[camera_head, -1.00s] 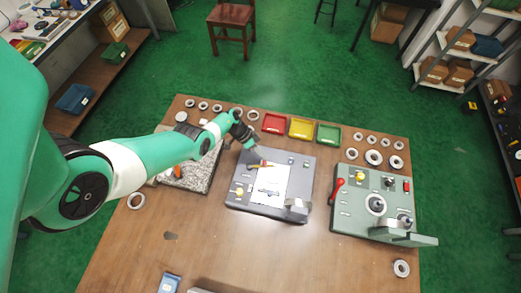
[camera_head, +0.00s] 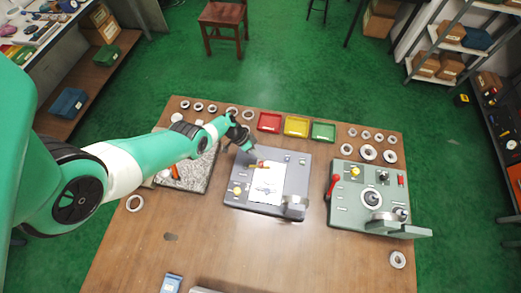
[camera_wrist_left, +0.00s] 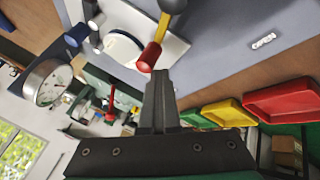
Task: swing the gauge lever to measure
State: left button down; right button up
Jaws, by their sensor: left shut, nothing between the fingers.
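The grey gauge fixture (camera_head: 292,175) lies on the middle of the table, with a white panel on top. Its small lever (camera_head: 262,165), with red and yellow parts, is near the panel's far edge. My left gripper (camera_head: 256,158) is low over the fixture, right by the lever. In the left wrist view the lever (camera_wrist_left: 151,54) has a red end, a yellow shaft and a dark knob. The shut, empty fingertips (camera_wrist_left: 160,75) are just beside the red end; I cannot tell whether they touch. A round dial (camera_wrist_left: 47,83) shows at the left. My right gripper is out of view.
A green fixture (camera_head: 345,213) with a red handle stands to the right. Red (camera_head: 269,122), yellow (camera_head: 296,126) and green (camera_head: 323,132) trays line the back, with several rings beside them. A granite plate (camera_head: 197,176) lies left. The front table area is mostly clear.

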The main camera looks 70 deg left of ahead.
pick_arm(q)
jog(key=a+b, duration=0.1)
jog(key=w+a+b, duration=0.1)
jog(key=b, duration=0.1)
jog(key=a+f+b, duration=0.1)
jog(key=b, duration=0.1)
jog(key=shift+w+a, duration=0.3)
jog(key=shift+a, duration=0.05)
jog(key=s+a+r+p, duration=0.1)
jog(key=a+r+p, duration=0.3)
jog(key=r, duration=0.5)
jog(key=shift+s+a, duration=0.4)
jog(key=shift+a, duration=0.5)
